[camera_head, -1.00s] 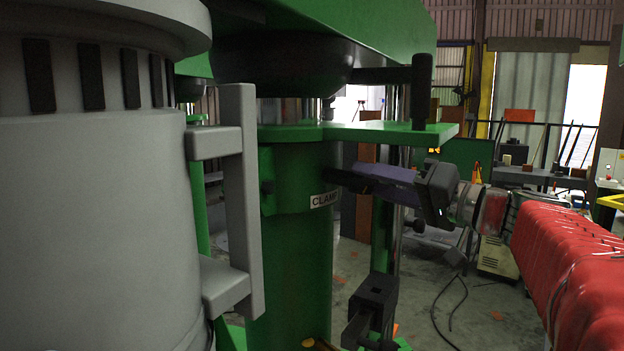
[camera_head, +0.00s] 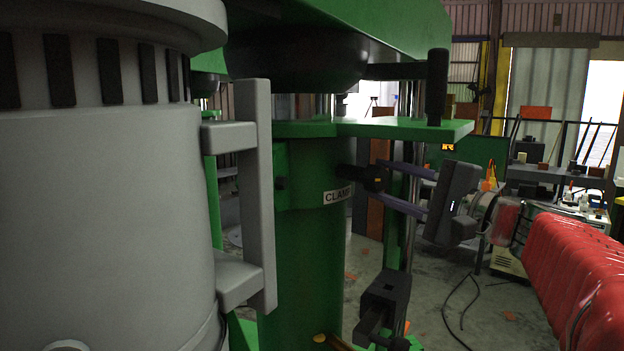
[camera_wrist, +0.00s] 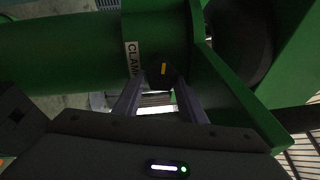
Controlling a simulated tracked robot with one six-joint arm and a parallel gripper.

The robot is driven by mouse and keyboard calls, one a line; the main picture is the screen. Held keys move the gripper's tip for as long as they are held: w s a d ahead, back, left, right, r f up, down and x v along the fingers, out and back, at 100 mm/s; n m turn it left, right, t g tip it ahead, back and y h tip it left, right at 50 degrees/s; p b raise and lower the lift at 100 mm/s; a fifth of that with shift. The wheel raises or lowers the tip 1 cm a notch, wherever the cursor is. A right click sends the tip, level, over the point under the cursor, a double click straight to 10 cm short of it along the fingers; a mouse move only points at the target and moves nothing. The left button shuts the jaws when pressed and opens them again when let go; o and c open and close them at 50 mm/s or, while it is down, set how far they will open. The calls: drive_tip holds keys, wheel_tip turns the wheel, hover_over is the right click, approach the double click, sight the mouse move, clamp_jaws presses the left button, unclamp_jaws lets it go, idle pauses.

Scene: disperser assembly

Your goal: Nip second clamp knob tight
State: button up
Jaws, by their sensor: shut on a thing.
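The black clamp knob (camera_head: 368,178) sticks out from the right side of the green column, beside the CLAMP label (camera_head: 338,195). In the wrist view the knob (camera_wrist: 164,70) shows a yellow mark on its dark face. My gripper (camera_head: 380,180) reaches in from the right, its two purple fingers one above the other at the knob. In the wrist view my gripper (camera_wrist: 160,84) has a finger on each side of the knob, shut on it. The exact finger contact is hard to see.
A large grey vessel with a handle (camera_head: 258,195) fills the left. A green plate (camera_head: 405,128) with an upright black handle (camera_head: 437,87) juts out above my gripper. A black clamp-like block (camera_head: 385,300) stands below.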

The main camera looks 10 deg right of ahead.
drive_tip(key=shift+f+m, duration=0.2)
drive_tip(key=shift+m, duration=0.45)
drive_tip(key=shift+f+m, duration=0.2)
drive_tip(key=shift+m, duration=0.45)
drive_tip(key=shift+a, duration=0.1)
drive_tip(key=o, duration=1)
drive_tip(key=shift+r, duration=0.2)
drive_tip(key=v, duration=1.3)
drive_tip(key=shift+s, duration=0.45)
